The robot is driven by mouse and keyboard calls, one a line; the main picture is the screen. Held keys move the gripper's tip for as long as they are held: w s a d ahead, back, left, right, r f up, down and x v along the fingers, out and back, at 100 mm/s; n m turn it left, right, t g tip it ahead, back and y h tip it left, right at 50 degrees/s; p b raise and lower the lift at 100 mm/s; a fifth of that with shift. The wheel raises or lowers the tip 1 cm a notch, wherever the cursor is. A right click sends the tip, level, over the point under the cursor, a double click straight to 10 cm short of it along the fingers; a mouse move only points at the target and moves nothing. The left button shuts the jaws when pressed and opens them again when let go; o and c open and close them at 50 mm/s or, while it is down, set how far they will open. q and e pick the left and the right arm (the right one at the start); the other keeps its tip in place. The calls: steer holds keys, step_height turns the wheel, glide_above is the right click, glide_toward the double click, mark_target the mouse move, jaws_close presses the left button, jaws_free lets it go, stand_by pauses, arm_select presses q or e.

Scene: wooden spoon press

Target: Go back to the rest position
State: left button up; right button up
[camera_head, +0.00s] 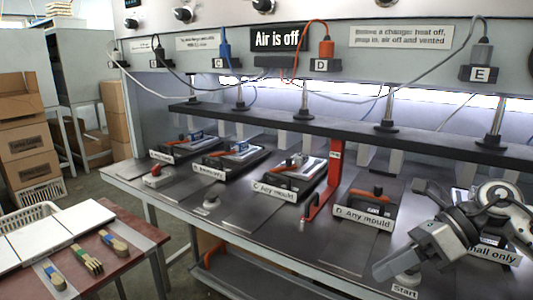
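My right gripper (382,268) is at the lower right of the head view, on the arm that comes in from the right. The arm partly hides the "Small only" station (492,253). My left gripper is not in view.
The grey bench (260,222) carries several mould stations, with a red lever post (327,185) beside "D Any mould" (362,216). A dark rail (340,127) with upright rods crosses above. A red table (120,262) with wooden utensils (90,260) stands lower left, beyond a floor gap.

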steer(key=s+a+m+t+y, duration=0.2)
steer(key=a+m+t+y, duration=0.1)
steer(key=a+m+y, duration=0.65)
step_height(320, 180, down, 14)
steer(key=s+d+m+t+h, duration=0.15)
steer(key=m+t+h, duration=1.2)
steer(key=m, duration=1.35)
steer(key=s+f+m+g+h, duration=0.3)
steer(key=s+f+m+g, duration=0.3)
steer(key=s+f, duration=0.4)
steer(key=shift+d+f+m, duration=0.25)
steer(key=shift+f+m, duration=0.45)
steer(key=shift+m, duration=0.05)
